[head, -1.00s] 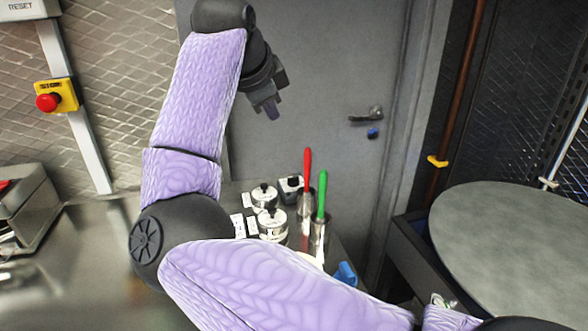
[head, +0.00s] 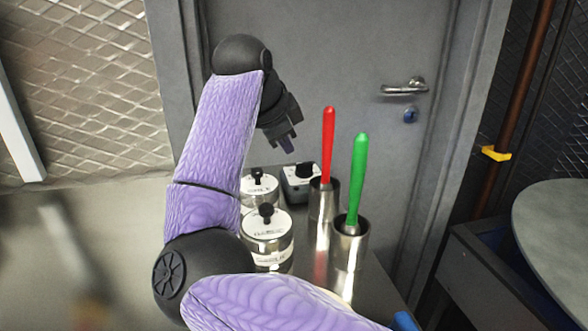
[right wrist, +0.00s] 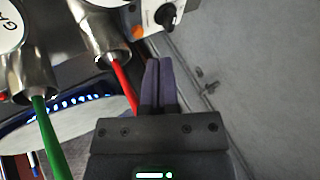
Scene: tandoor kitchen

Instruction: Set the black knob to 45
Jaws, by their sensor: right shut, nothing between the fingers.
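The black knob (head: 305,169) sits on top of a small grey box (head: 297,188) at the back of the counter. It also shows in the right wrist view as a black knob (right wrist: 166,15) at the top, beside an orange light on the box. I cannot read its setting. My right gripper (head: 288,147) is above the box in the head view, apart from the knob. In the right wrist view its two dark fingers (right wrist: 158,62) are together with nothing between them, pointing toward the box side. My left gripper is not in view.
A red-handled tool (head: 328,145) and a green-handled tool (head: 358,180) stand in steel cups right of the box. Two lidded jars (head: 268,238) with black lid knobs stand in front and left. A grey door (head: 340,60) is behind. A round table (head: 560,215) is at right.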

